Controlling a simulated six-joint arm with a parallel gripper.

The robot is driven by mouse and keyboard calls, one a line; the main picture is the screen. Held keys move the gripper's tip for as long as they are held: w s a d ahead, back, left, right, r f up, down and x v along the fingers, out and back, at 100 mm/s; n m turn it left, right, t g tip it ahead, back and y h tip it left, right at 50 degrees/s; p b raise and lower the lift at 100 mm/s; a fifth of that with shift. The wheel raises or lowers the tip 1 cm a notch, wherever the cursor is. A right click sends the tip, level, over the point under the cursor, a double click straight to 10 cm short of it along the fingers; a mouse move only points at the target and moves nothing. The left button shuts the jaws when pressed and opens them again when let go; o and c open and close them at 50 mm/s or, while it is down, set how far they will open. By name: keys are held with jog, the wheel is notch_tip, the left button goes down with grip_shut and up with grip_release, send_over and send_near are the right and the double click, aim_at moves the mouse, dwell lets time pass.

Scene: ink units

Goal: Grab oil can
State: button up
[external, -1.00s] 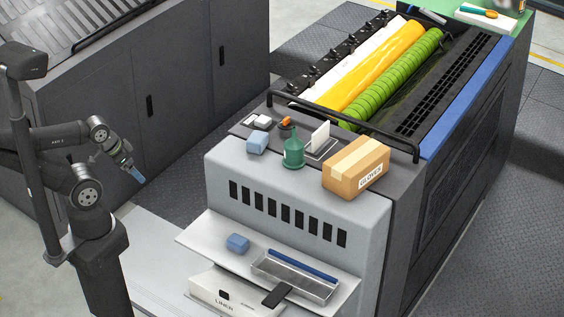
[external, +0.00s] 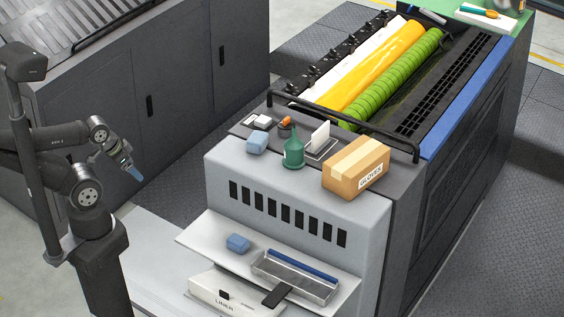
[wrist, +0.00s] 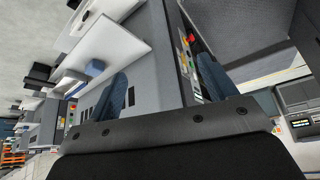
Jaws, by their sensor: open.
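The oil can (external: 293,153) is dark green with a narrow spout. It stands upright on the grey top of the machine cabinet in the external view. My gripper (external: 137,175) is well to the left of it, in the air beside the cabinet and apart from everything. In the wrist view my gripper (wrist: 165,85) shows two blue fingers spread apart with nothing between them. I cannot make out the oil can in the wrist view.
A gloves box (external: 355,168) stands right of the can. A black rail (external: 340,125) runs behind. The lower shelf (external: 205,238) holds a metal tray (external: 262,268) and another blue block (external: 237,243).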

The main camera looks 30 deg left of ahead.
notch_tip(320, 180, up, 21)
jog(key=m+g+h, duration=0.1)
jog(key=m+h, duration=0.1)
jog(key=m, duration=0.2)
send_over(295, 137)
jog(key=s+a, duration=0.5)
jog(key=a, duration=0.1)
jog(key=x, duration=1.1)
jog(key=shift+w+f, duration=0.15)
jog(key=shift+w, duration=0.05)
jog(key=x, duration=0.5)
jog(key=shift+d, duration=0.25)
jog(key=c, duration=1.5)
jog(key=shift+c, duration=0.8)
